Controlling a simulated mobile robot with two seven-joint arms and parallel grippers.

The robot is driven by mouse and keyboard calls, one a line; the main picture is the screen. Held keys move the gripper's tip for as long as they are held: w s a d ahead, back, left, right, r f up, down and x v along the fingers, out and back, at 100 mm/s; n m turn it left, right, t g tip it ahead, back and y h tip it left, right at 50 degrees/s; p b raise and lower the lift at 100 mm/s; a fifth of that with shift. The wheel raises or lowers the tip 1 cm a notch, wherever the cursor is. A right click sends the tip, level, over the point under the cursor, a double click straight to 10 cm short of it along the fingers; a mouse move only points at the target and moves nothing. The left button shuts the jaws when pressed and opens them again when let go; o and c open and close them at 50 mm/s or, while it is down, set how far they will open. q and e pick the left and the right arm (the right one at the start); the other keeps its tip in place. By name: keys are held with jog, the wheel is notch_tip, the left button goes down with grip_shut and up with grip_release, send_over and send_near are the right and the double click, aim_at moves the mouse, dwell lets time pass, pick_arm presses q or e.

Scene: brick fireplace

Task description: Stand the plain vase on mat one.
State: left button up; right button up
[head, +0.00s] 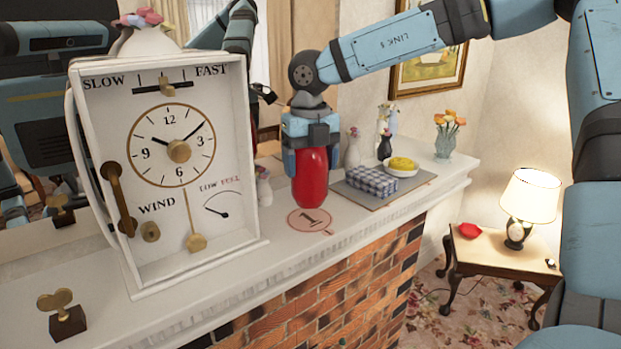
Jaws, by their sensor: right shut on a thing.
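The plain red vase (311,180) is upright below my right gripper (310,137), which is shut on its upper part. The gripper hides the vase's top. The vase's base is at the back part of mat one (303,226), a small round pinkish mat marked "1" on the white mantel. I cannot tell whether the base touches the mat or is just above it. My left gripper is not directly in view.
A large white clock (225,180) stands left of the vase, with a brass key (68,322) in front. To the right, a grey mat (408,188) bears a checked box (371,181) and a yellow-topped dish (402,167). Flower vases (443,143) stand behind. A mirror backs the mantel.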

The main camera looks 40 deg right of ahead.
aim_at(311, 180)
notch_tip(311, 180, down, 3)
jog(key=shift+f+p, duration=0.15)
jog(key=shift+p, duration=0.25)
jog(key=shift+f, duration=0.45)
jog(key=shift+b, duration=0.3)
jog(key=o, duration=1.1)
jog(key=shift+r+p, duration=0.25)
jog(key=shift+p, duration=0.05)
notch_tip(311, 180, up, 12)
jog(key=shift+f+b, duration=0.15)
jog(key=shift+b, duration=0.9)
